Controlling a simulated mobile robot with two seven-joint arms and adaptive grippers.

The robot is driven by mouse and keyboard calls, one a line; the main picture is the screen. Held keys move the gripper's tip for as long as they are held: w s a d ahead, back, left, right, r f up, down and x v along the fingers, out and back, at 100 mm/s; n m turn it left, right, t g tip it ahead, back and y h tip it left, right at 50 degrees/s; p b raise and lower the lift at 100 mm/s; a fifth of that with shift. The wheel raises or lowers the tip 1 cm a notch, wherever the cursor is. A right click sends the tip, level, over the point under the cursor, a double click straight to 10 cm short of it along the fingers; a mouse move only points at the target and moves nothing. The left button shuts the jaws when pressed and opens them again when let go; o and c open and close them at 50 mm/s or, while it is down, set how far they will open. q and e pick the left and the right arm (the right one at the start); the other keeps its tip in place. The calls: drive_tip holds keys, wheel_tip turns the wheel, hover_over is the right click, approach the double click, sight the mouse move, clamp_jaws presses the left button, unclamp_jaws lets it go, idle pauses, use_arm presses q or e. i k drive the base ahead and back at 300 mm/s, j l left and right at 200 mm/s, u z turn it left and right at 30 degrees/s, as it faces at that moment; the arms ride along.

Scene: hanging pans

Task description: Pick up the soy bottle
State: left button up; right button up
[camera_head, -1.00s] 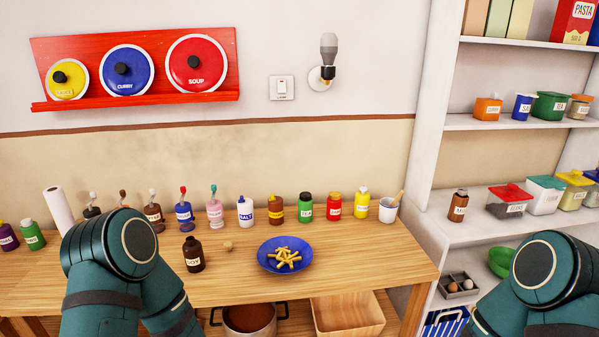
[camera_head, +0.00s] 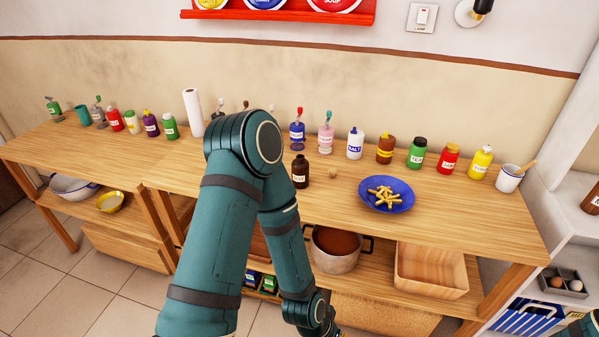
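My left arm rises from the bottom, bends at the elbow in front of the table and runs down again to the bottom edge. Its wrist is low, in front of the lower shelf, and the gripper is cut off below the picture. Only a sliver of my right arm shows at the bottom right corner; its gripper is out of view.
A row of bottles and jars, such as the salt bottle (camera_head: 355,144), lines the table's back. A blue plate of fries (camera_head: 398,205) is right of the brown bottle. A pot (camera_head: 335,262) and wooden box (camera_head: 402,288) sit on the lower shelf. Bare tabletop lies around the bottle.

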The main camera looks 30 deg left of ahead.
sight(301, 166)
drive_tip(key=j, duration=0.55)
drive_tip(key=k+j+z, duration=0.1)
drive_tip(key=j, duration=0.45)
drive_tip(key=k+j, duration=0.1)
drive_tip(key=j, duration=0.5)
drive_tip(key=k+j+z, duration=0.1)
drive_tip(key=j, duration=0.45)
